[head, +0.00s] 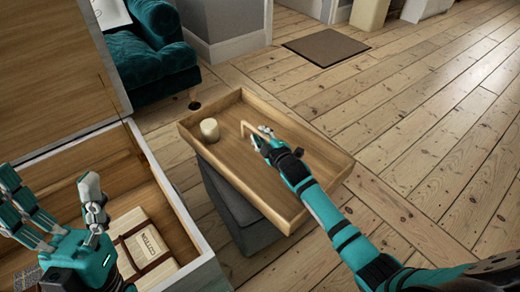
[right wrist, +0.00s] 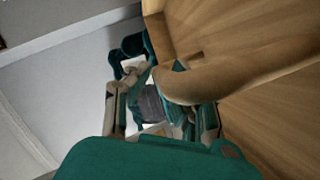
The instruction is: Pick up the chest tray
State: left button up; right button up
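The chest tray (head: 290,205) is a shallow wooden box with a raised wooden handle (head: 246,127) inside. It appears to rest on a dark grey stool (head: 240,212), right of the open chest. A small cream cylinder (head: 209,129) stands in it. My right gripper (head: 262,138) reaches over the tray from the lower right and is at the handle. In the right wrist view, the handle (right wrist: 235,70) crosses in front of some fingers; whether they are closed on it is unclear. My left gripper (head: 58,205) is empty over the chest, fingers spread.
The wooden chest (head: 172,195) stands open at left with its lid (head: 55,75) raised. A labelled box (head: 148,248) lies inside. A teal armchair (head: 150,65) is behind. A brown mat (head: 325,47) lies on the floorboards; the floor at right is clear.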

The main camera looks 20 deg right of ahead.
grip_shut()
jog(key=shift+w+r, duration=0.1)
jog(key=shift+r, duration=0.2)
